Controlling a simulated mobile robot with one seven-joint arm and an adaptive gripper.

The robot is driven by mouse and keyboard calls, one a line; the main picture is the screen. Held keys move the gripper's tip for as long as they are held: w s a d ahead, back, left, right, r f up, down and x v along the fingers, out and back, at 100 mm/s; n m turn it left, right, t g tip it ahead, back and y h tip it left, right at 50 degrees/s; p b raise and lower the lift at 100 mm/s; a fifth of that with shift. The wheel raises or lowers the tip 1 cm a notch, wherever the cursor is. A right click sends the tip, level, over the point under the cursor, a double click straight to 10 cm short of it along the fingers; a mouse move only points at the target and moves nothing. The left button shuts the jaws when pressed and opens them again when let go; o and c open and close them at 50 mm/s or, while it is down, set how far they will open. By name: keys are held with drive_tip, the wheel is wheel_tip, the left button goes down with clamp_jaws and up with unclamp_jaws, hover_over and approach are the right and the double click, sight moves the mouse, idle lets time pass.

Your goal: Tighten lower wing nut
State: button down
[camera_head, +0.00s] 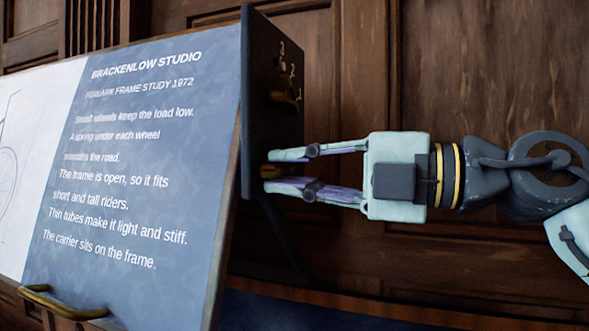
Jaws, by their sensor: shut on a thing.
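A drafting board (140,150) with a blue text panel and a white drawing sheet stands tilted at the left. A dark side plate (257,50) rises at its right edge, with numbers and a brass wing nut (287,95) on it. My gripper (268,171) reaches in from the right, level, below that nut. Its fingertips are close together at the side plate, around a small brass piece (268,170), which looks like the lower wing nut. The fingers hide most of it, so its angle cannot be told.
A brass handle (60,303) sticks out at the board's lower left edge. Dark wood panelling (480,70) stands behind. A dark blue surface (300,312) lies below. The space above and below my gripper, right of the plate, looks open.

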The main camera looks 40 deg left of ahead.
drive_tip(key=c, duration=1.7)
unclamp_jaws()
drive_tip(key=shift+o, duration=0.2)
drive_tip(key=v, duration=1.2)
